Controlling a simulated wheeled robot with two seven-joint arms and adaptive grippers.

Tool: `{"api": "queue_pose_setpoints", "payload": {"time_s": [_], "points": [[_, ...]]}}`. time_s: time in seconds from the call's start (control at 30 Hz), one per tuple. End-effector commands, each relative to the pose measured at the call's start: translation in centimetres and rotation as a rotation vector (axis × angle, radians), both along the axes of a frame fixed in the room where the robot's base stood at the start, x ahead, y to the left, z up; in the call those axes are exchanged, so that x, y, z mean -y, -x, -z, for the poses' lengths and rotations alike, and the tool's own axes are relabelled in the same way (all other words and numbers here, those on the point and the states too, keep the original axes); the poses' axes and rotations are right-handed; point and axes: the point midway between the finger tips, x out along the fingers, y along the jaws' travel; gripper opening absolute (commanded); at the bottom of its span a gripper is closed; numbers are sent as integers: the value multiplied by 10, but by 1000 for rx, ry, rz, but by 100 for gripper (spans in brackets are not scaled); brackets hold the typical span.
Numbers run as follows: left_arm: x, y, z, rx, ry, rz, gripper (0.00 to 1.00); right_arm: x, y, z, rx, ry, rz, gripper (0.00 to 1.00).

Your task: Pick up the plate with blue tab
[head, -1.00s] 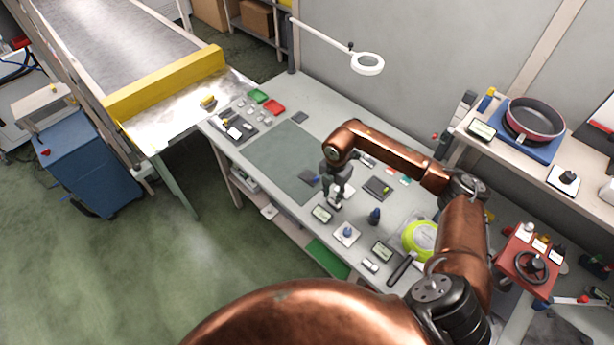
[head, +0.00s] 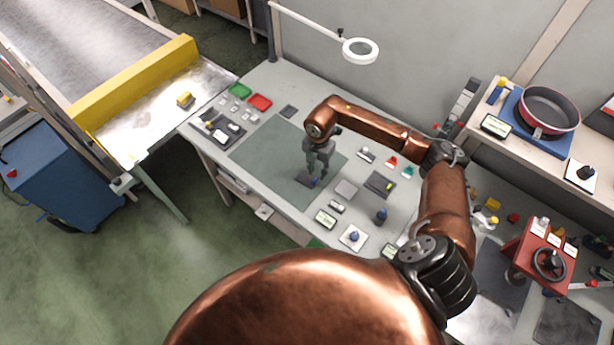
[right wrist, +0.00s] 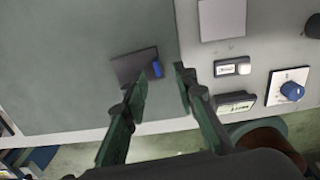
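The plate with the blue tab is a small dark square plate (right wrist: 134,66) lying on the grey-green mat near its front right edge. Its blue tab (right wrist: 157,69) stands at the plate's right side. In the head view the plate (head: 304,180) is just below my right gripper (head: 318,180). In the right wrist view the two fingers (right wrist: 160,82) are spread apart and empty. The left finger's tip overlaps the plate's lower edge, and the tab shows between the fingertips. I cannot tell whether they touch it. My left gripper is out of view.
A plain grey plate (head: 346,190) and a dark plate with a yellow-green tab (head: 379,184) lie to the right. Displays and a blue knob (head: 353,235) line the front edge. The mat (head: 270,155) is clear to the left. A magnifier lamp (head: 360,50) hangs behind.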

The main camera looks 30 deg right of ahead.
Motion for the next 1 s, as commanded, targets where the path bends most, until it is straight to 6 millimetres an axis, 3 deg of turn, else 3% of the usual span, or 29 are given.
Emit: {"api": "queue_pose_setpoints", "payload": {"time_s": [0.1,0.23,0.47,0.7,1.0], "points": [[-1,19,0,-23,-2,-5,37,-4,-3,9,0,-1,-7,26],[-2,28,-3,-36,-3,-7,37,-4,-3,22,-1,-3,-6,26],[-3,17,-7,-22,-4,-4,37,-1,-4,54,0,-1,-4,26],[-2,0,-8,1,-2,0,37,-1,-4,58,2,-1,-5,26],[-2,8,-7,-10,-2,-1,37,0,-4,58,2,-1,-4,6]]}}
